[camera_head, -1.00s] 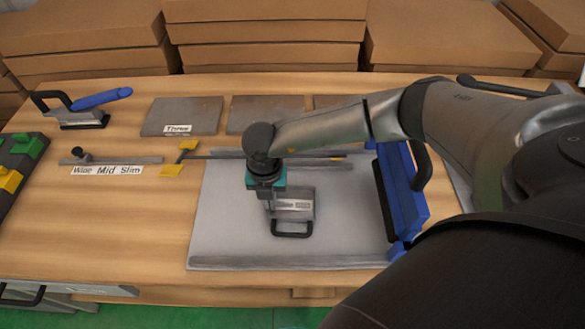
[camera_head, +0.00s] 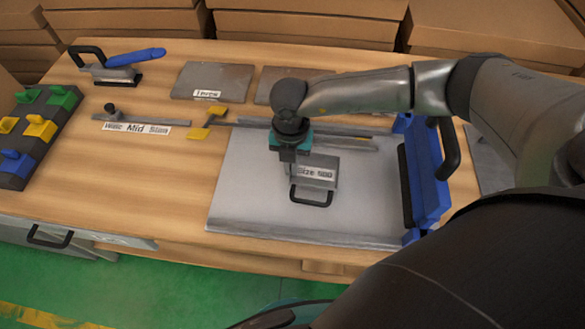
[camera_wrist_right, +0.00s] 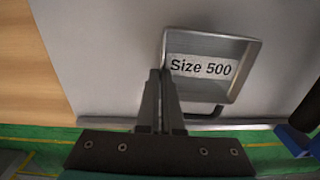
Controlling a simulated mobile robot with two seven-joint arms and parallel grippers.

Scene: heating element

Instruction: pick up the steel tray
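The steel tray (camera_head: 322,170) is a small shallow grey tray with a "Size 500" label and a black handle at its near side. It lies on the large grey metal plate (camera_head: 250,205). It also shows in the right wrist view (camera_wrist_right: 212,48). My right gripper (camera_head: 291,165) reaches down at the tray's left side. In the right wrist view its fingers (camera_wrist_right: 160,75) are close together at the tray's left wall and look shut on it. The fingertips' contact is partly hidden. My left gripper is not in view.
A blue clamp-like part (camera_head: 425,175) with a black handle stands at the plate's right edge. A rack with coloured pieces (camera_head: 38,130) is at the left.

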